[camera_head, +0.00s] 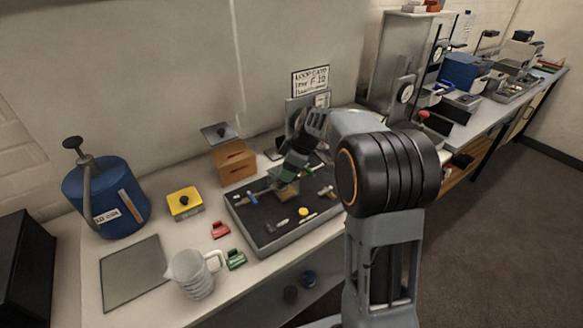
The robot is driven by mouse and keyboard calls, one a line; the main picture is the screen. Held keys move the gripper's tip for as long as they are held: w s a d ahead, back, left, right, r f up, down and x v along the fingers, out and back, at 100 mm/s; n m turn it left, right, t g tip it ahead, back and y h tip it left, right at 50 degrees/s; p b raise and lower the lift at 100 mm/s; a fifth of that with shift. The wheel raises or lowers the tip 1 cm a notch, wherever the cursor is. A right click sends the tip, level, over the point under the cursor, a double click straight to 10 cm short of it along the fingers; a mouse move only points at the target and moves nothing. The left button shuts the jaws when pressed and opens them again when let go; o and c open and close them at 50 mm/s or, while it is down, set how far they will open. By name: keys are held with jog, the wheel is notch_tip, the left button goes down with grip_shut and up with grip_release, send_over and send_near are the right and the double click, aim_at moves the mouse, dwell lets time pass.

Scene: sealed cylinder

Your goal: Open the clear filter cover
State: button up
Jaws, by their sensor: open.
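A grey, see-through-looking square plate with a dark knob (219,132) shows just above and behind a brown wooden box (234,162); it may be the clear filter cover, but I cannot tell whether it is attached to the box. My gripper (281,189) is to the right of the box, low over the dark tray (262,249). Its jaws are open, small in view and partly hidden by my wrist. I cannot tell whether they touch the small tan item under them. My arm hides the right part of the tray.
A blue cylinder (118,205) with a black handle stands at left. A flat grey plate (133,275) lies front left.

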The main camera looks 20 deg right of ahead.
jog(key=shift+c, duration=0.4)
grip_shut()
